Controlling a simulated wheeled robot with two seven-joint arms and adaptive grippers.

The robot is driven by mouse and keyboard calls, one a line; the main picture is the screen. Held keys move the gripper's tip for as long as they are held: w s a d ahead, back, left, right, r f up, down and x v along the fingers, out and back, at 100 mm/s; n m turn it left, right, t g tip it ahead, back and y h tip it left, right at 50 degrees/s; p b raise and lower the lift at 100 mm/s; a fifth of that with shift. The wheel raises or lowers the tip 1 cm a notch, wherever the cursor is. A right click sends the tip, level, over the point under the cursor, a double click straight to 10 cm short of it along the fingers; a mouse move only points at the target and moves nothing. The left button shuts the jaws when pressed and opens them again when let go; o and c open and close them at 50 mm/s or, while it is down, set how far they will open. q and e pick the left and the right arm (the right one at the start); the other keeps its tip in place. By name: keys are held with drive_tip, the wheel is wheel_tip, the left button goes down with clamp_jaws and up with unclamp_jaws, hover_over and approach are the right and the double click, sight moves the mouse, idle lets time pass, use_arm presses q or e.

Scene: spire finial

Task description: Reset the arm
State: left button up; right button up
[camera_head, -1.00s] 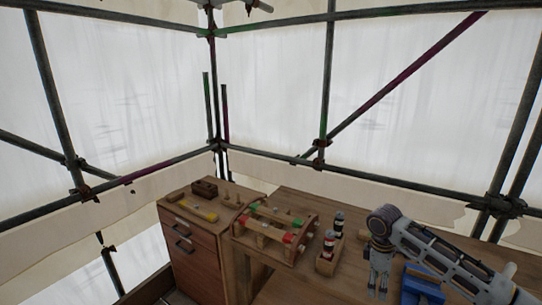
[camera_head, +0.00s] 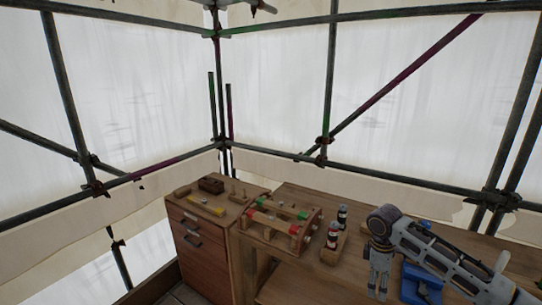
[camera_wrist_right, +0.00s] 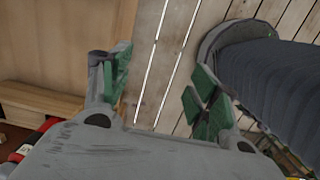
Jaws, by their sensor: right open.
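My right arm comes in from the right in the head view, bent at a grey elbow. Its gripper (camera_head: 378,287) hangs pointing down in front of the workbench (camera_head: 285,287), near the lower edge of the picture. In the right wrist view the two fingers with green pads stand apart, and the gap between them (camera_wrist_right: 155,85) is empty, with floor planks behind. The gripper holds nothing. My left arm and gripper are not in view.
A wooden rack (camera_head: 270,238) with red and green pieces and a small holder (camera_head: 333,252) with dark, red and white bottles stand on the bench. A blue object (camera_head: 420,285) lies beside my right arm. A drawer cabinet (camera_head: 205,250) stands left. Scaffold poles (camera_head: 330,80) and white sheeting surround the place.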

drive_tip(key=w+a+f+m+t+y, duration=0.1)
drive_tip(key=w+f+m, duration=0.1)
drive_tip(key=f, duration=0.7)
drive_tip(key=w+f+m+t, duration=0.1)
drive_tip(key=w+f+m, duration=0.1)
drive_tip(key=f, duration=0.8)
drive_tip(key=s+f+m, duration=0.1)
drive_tip(key=s+f, duration=0.2)
drive_tip(key=f, duration=0.4)
drive_tip(key=s+d+f+m+t, duration=0.1)
drive_tip(key=s+f, duration=0.2)
drive_tip(key=f, duration=0.4)
drive_tip(key=s+f+m, duration=0.1)
drive_tip(key=s+f, duration=0.1)
drive_tip(key=f, duration=0.4)
drive_tip(key=s+a+f+m, duration=0.1)
drive_tip(key=s+f+m, duration=0.1)
drive_tip(key=s+f, duration=1.6)
drive_tip(key=s+a+f, duration=0.2)
drive_tip(key=s, duration=1.1)
drive_tip(key=s+a+f+g, duration=0.1)
drive_tip(key=s+a+f, duration=0.2)
drive_tip(key=s, duration=1.1)
drive_tip(key=shift+a+f, duration=0.2)
drive_tip(key=shift+a, duration=0.1)
